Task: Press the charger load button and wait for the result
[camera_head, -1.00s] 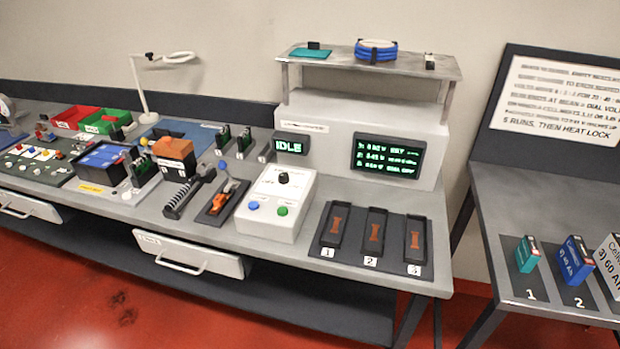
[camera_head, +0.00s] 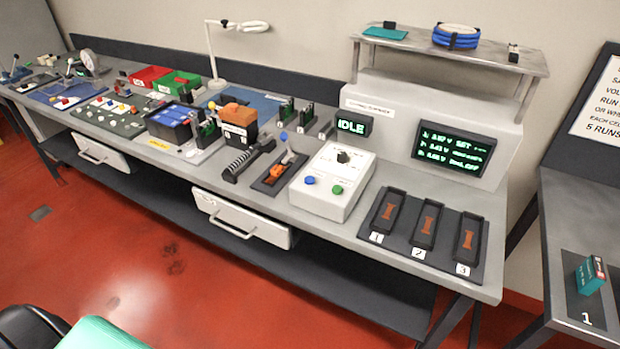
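The white charger box (camera_head: 335,183) stands on the long grey bench. It has a black knob (camera_head: 343,157) on top, a blue button (camera_head: 310,180) at front left and a green button (camera_head: 337,189) at front right. I cannot read which one is the load button. A small display (camera_head: 352,124) behind it reads IDLE in green. A larger screen (camera_head: 454,147) to its right shows several lines of green text, too small to read fully. Neither of my grippers is in view.
A black tray (camera_head: 387,247) with three slots marked 1, 2 and 3 lies right of the charger. An orange-handled tool (camera_head: 280,171) and a black spring-like part (camera_head: 247,160) lie left of it. A second table (camera_head: 562,210) stands at right. Red floor (camera_head: 230,290) is open in front.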

